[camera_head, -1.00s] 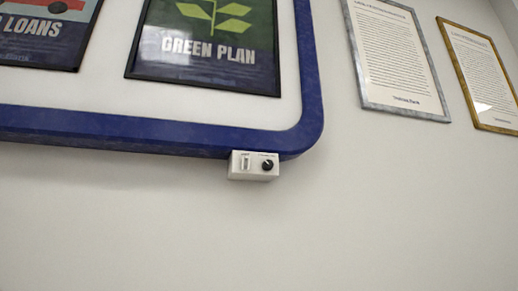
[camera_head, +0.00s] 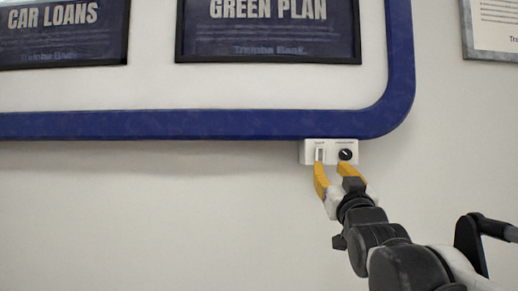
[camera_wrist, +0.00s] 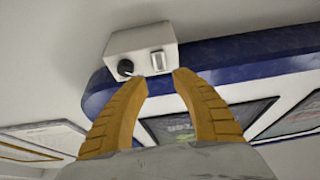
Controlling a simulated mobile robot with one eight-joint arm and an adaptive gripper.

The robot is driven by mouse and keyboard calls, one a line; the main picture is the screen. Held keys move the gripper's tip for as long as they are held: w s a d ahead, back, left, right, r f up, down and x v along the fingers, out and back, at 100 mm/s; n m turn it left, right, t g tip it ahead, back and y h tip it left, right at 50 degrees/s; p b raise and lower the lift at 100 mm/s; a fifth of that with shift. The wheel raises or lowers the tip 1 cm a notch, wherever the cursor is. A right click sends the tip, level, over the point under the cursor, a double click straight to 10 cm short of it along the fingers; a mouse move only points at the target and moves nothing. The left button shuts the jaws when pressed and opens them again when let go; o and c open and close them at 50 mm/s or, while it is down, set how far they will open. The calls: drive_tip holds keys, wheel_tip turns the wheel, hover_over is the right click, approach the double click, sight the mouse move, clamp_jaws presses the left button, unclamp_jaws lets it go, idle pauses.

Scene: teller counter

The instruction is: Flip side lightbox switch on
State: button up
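The lightbox (camera_head: 250,123) is a wall panel with a thick blue frame and posters inside. A small white control box (camera_head: 309,157) sits under its lower right edge. On the box are a pale rocker switch (camera_head: 320,155) at left and a round black knob (camera_head: 346,155) at right. In the wrist view the switch (camera_wrist: 159,61) and the knob (camera_wrist: 125,67) also show, with their sides reversed. My gripper (camera_head: 331,166) has yellow fingers spread apart and empty, just in front of the box. In the wrist view the gripper (camera_wrist: 160,79) has its tips close to the switch; contact cannot be told.
Posters (camera_head: 268,28) hang inside the blue frame. A grey-framed notice (camera_head: 492,30) hangs on the wall at upper right. The wall below the lightbox is bare and clear, left of my arm.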

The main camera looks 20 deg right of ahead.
sight(321, 154)
drive_tip(key=p+x, duration=0.2)
drive_tip(key=x, duration=0.6)
drive_tip(key=shift+w+d, duration=0.1)
drive_tip(key=shift+w, duration=0.25)
drive_tip(key=shift+c, duration=0.5)
drive_tip(key=shift+s, duration=0.1)
clamp_jaws()
